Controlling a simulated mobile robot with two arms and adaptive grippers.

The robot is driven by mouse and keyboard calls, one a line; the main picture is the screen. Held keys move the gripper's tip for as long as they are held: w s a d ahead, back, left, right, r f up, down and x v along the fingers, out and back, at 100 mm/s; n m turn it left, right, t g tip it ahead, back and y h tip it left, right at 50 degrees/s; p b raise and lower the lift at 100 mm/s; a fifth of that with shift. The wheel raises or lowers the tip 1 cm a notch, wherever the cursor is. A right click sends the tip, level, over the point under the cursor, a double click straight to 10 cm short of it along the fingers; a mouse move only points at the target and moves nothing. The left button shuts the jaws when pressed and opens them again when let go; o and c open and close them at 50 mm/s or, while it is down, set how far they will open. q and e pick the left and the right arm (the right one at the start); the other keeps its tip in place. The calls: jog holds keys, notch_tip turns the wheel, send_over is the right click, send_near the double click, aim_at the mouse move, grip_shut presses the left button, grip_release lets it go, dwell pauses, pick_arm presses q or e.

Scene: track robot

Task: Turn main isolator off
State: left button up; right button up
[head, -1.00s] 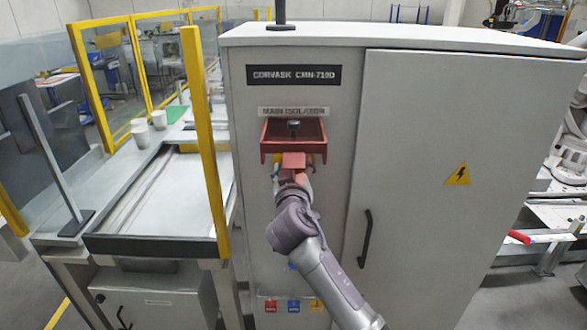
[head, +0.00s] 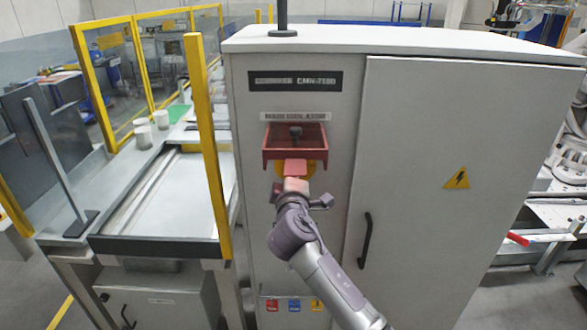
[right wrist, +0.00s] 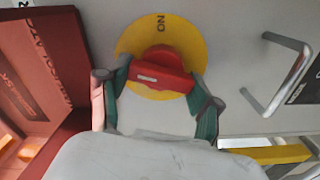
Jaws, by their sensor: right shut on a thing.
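The main isolator's red handle (head: 295,167) sits on a yellow disc (head: 311,168) on the grey cabinet front, under a red guard (head: 283,153). My right gripper (head: 294,179) reaches it from below and is shut on it. In the right wrist view, my right gripper (right wrist: 159,80) has a finger at each end of the red handle (right wrist: 160,72). The yellow disc (right wrist: 190,35) carries the word ON, which lies off to the side of the bar's long line. The red guard (right wrist: 40,65) is at the left there. My left gripper is out of view.
A cabinet door with a black handle (head: 365,240) is right of the isolator. A yellow post (head: 206,140) and a conveyor table (head: 165,210) stand to the left. Small coloured labels (head: 294,305) are low on the cabinet.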

jog(key=shift+f+n+p, duration=0.1)
jog(key=shift+n+p, duration=0.45)
jog(key=shift+n, duration=0.95)
jog(key=o, duration=0.8)
jog(key=shift+s, duration=0.15)
jog(key=s, duration=1.1)
jog(key=shift+s, duration=0.35)
